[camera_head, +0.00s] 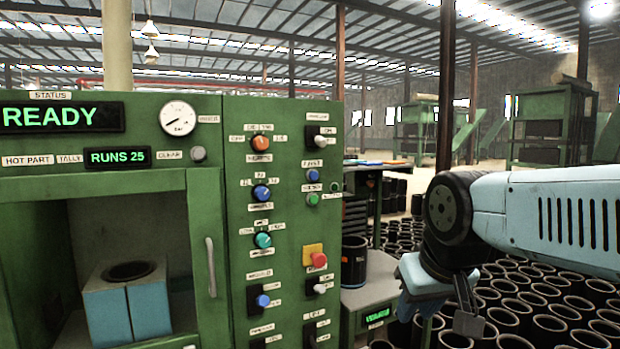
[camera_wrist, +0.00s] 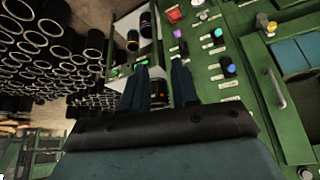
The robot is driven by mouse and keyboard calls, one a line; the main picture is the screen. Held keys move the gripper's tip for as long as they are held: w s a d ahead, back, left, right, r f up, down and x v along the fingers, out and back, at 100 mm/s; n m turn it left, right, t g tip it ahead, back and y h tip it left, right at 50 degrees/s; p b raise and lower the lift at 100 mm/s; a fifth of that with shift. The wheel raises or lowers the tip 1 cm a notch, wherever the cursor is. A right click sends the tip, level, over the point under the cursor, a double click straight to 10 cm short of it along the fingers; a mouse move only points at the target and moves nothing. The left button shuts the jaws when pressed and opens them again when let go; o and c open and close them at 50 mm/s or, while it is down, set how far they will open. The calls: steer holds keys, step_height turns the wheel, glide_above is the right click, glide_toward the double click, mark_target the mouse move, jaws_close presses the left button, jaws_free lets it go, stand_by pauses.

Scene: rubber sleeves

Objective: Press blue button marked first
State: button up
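The blue button (camera_head: 313,175) sits on the right column of the green control panel. A small white label above it appears to read FIRST. A green button (camera_head: 312,198) is just below it. Nothing touches the blue button. My gripper (camera_head: 437,312) is to the right of the panel and lower than the button, well apart from it. In the wrist view my gripper (camera_wrist: 159,65) shows two blue fingers spread apart, so it is open. I cannot single out the blue button surely there.
The panel (camera_head: 240,120) also carries an orange knob (camera_head: 260,142), blue and teal knobs, a red button (camera_head: 319,260) and black switches. The status display (camera_head: 62,117) reads READY. A dark sleeve (camera_head: 354,262) stands on a shelf beside the panel. Many black sleeves (camera_head: 560,320) cover the floor.

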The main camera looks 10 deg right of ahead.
jaws_close()
stand_by(1.1)
